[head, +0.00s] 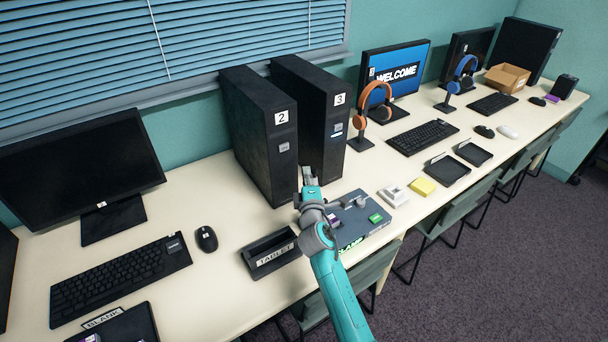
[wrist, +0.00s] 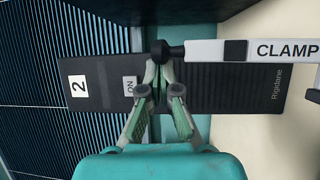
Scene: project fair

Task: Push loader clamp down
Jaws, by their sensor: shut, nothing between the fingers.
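The loader (head: 376,222) is a flat dark grey unit near the table's front edge, with a green patch on top. My arm hides its left part. In the wrist view the clamp (wrist: 278,50) is a pale lever marked CLAMP with a dark collar and a black ball end. My gripper (wrist: 156,70) is shut and empty, its fingertips right by the ball end. I cannot tell whether they touch it. In the head view my gripper (head: 308,175) is above the table, in front of the black towers.
Tower 2 (head: 258,135) and tower 3 (head: 312,110) stand close behind my gripper. A mouse (head: 207,239) is further left.

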